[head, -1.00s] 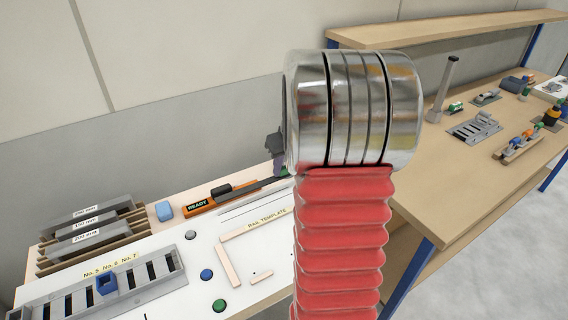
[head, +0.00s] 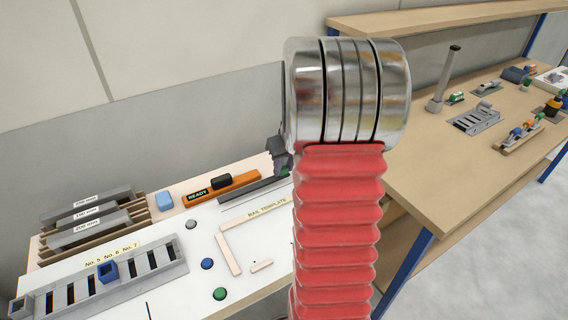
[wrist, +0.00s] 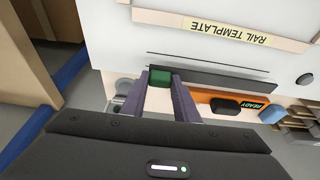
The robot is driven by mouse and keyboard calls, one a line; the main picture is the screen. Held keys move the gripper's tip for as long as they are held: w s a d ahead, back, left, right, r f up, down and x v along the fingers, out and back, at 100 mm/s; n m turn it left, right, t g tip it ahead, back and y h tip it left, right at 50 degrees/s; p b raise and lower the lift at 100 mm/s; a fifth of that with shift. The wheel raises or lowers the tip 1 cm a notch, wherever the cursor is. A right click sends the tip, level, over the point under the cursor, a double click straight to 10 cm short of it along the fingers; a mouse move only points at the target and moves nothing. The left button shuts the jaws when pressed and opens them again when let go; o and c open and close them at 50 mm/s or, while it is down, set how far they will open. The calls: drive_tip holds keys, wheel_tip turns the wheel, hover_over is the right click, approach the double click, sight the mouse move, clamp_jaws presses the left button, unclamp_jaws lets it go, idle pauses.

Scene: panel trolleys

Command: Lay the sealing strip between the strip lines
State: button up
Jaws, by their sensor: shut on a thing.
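The sealing strip is a long dark grey bar (wrist: 245,78) with a green block at one end (wrist: 160,76). My gripper (wrist: 166,82) is shut on the green block, with its purple fingers on either side. In the head view the strip (head: 250,190) extends left from my gripper (head: 279,158), over the white board behind the rail template. A thin black strip line (wrist: 205,59) runs beside the strip, on its template side. The other line is not clearly visible. I cannot tell whether the strip touches the board.
The rail template (head: 230,255) lies in front of the strip. An orange READY tool (head: 215,189) lies close behind it. A slotted grey rack (head: 125,277), a blue block (head: 164,201) and coloured buttons occupy the left. A wooden workbench (head: 450,165) stands right.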

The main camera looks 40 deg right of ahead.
sight(284, 175)
drive_tip(key=shift+f, duration=0.95)
drive_tip(key=shift+f, duration=0.6)
drive_tip(key=o, duration=1.1)
drive_tip(key=shift+o, duration=0.2)
drive_tip(key=v, duration=1.3)
drive_tip(key=shift+s+r, duration=0.15)
drive_tip(key=shift+r, duration=0.15)
